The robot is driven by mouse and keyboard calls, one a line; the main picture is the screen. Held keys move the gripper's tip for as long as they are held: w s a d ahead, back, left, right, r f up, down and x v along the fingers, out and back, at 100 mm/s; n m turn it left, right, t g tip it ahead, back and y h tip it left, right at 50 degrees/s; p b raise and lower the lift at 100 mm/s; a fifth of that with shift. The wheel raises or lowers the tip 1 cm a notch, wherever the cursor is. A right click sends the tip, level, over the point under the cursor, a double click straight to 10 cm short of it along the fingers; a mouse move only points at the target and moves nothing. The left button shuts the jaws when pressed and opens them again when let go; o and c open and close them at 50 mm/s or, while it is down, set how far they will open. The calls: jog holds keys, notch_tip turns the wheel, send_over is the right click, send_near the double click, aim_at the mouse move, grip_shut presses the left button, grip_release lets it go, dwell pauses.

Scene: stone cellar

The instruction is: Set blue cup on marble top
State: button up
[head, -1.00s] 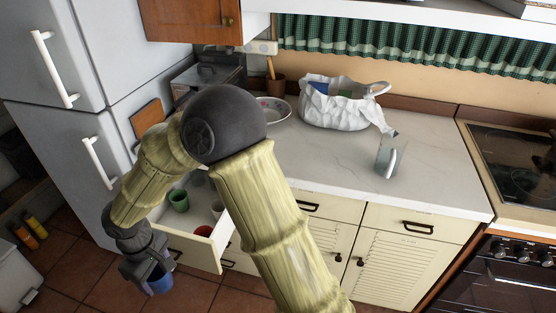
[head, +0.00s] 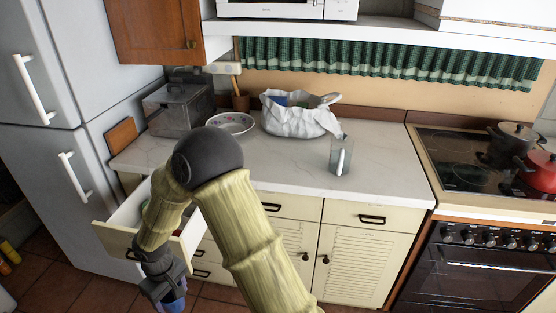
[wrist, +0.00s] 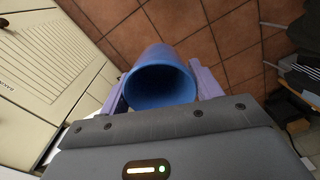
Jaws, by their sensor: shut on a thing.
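My gripper (head: 172,297) is low at the front, beside the open drawer. In the wrist view it is shut on the blue cup (wrist: 160,82), with one purple finger on each side of it. The cup's open mouth faces the wrist camera, and its inside looks empty. In the head view the cup is mostly hidden at the bottom edge. The marble top (head: 290,170) is the pale counter behind and above my gripper, with bare room in its middle.
An open drawer (head: 185,245) juts out under the counter. A stove (head: 480,170) is at the right, a fridge (head: 60,170) at the left.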

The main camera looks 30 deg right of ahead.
jog(key=d+f+m, duration=0.3)
jog(key=d+f, duration=0.3)
jog(key=d, duration=0.2)
jog(key=w+d+f+m, duration=0.1)
jog(key=d+f+m, duration=0.2)
jog(key=d+f, duration=0.3)
jog(key=d, duration=0.3)
jog(key=shift+w+f, duration=0.15)
jog(key=shift+w, duration=0.05)
